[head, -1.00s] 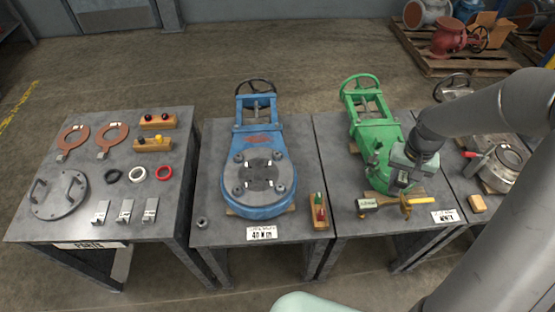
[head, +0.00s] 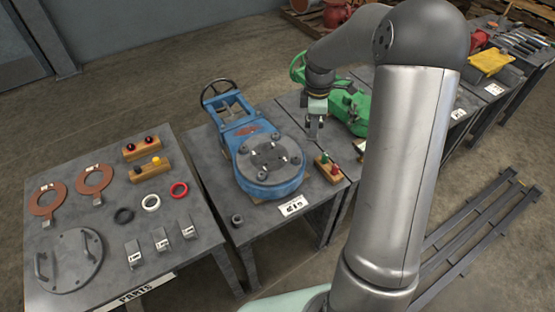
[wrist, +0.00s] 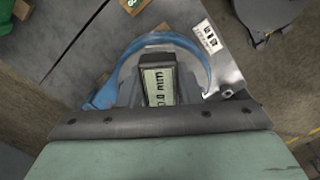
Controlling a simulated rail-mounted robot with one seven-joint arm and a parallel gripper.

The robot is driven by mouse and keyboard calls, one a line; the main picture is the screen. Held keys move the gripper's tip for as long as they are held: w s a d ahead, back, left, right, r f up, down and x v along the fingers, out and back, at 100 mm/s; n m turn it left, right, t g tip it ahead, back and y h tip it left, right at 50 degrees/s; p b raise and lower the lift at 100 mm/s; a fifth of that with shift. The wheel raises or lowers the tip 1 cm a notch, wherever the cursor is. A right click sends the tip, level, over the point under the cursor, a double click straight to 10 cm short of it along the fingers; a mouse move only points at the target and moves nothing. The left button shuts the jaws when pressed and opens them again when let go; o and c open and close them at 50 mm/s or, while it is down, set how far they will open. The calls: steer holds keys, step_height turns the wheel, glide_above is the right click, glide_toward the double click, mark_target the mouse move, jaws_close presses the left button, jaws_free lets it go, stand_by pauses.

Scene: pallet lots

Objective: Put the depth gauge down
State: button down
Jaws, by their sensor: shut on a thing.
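The depth gauge (wrist: 158,84) is in my gripper. In the wrist view its dark-framed display faces me and reads in mm. In the head view my gripper (head: 315,132) points down between the blue valve (head: 268,182) and the green valve (head: 352,112), above the tables. The gauge is too small there to make out clearly. In the wrist view the blue valve's rounded body (wrist: 190,42) lies below and beyond the gauge. The gripper's fingertips are mostly hidden behind the gauge.
A wooden block with red and green pieces (head: 328,168) stands right of the blue valve, near a white label (head: 293,206). The left table holds copper rings (head: 94,179), coloured rings, several small labelled grey pieces and a round plate (head: 68,262). Bare tabletop shows between these.

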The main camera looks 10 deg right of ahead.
steer(key=w+d+r+n, duration=0.1)
steer(key=d+r+n, duration=0.1)
steer(key=d+n, duration=0.25)
steer(key=n+p, duration=0.1)
steer(key=n, duration=0.1)
glide_above(280, 158)
steer(key=shift+a+f, duration=0.1)
steer(key=shift+f, duration=6.05)
steer(key=shift+f, duration=0.1)
steer(key=c, duration=1)
jaws_free()
steer(key=shift+f, duration=0.1)
steer(key=shift+c, duration=0.2)
